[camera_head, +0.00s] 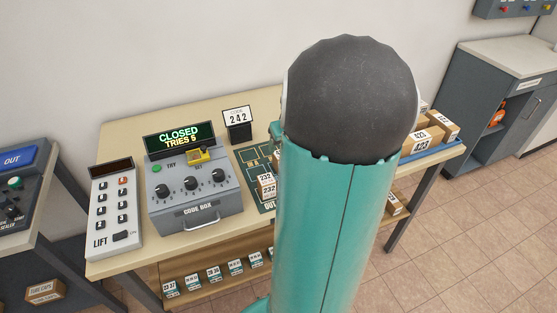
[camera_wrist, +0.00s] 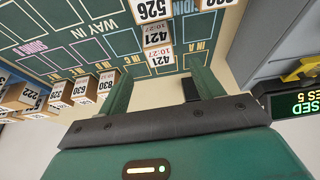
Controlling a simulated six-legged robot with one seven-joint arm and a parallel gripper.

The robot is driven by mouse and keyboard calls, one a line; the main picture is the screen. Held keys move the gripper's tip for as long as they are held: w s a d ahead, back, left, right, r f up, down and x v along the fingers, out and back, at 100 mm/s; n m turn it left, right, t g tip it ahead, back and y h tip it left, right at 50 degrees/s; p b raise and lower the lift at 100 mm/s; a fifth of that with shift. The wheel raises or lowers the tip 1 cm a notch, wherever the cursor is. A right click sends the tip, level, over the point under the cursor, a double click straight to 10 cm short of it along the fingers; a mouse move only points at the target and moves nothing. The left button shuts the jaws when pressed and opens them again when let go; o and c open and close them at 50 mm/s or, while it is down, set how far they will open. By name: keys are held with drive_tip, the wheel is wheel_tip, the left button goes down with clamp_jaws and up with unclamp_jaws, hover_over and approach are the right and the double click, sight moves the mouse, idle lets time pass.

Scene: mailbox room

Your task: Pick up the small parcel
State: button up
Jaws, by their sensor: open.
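Several small parcels with number labels show, and I cannot tell which one the task means. In the wrist view a parcel labelled 421 (camera_wrist: 160,55) lies on the green marked mat (camera_wrist: 100,22), in line with the gap between my fingers and apart from them. A parcel labelled 526 (camera_wrist: 155,10) is just beyond it. My gripper (camera_wrist: 160,82) is open with nothing between its two green fingers. In the head view small parcels labelled 232 (camera_head: 267,187) stand on the mat (camera_head: 252,155). My arm hides much of the mat and my gripper there.
The code box (camera_head: 193,194) stands left of the mat, under a display (camera_head: 180,138) reading CLOSED, TRIES 5. A LIFT keypad (camera_head: 114,213) and a card reading 242 (camera_head: 238,120) are nearby. More parcels (camera_head: 430,137) sit at the table's right end. Several parcels (camera_head: 214,273) line a lower shelf.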

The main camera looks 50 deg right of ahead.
sight(275, 156)
drive_tip(key=x, duration=0.8)
drive_tip(key=shift+w, duration=0.1)
drive_tip(key=c, duration=1.1)
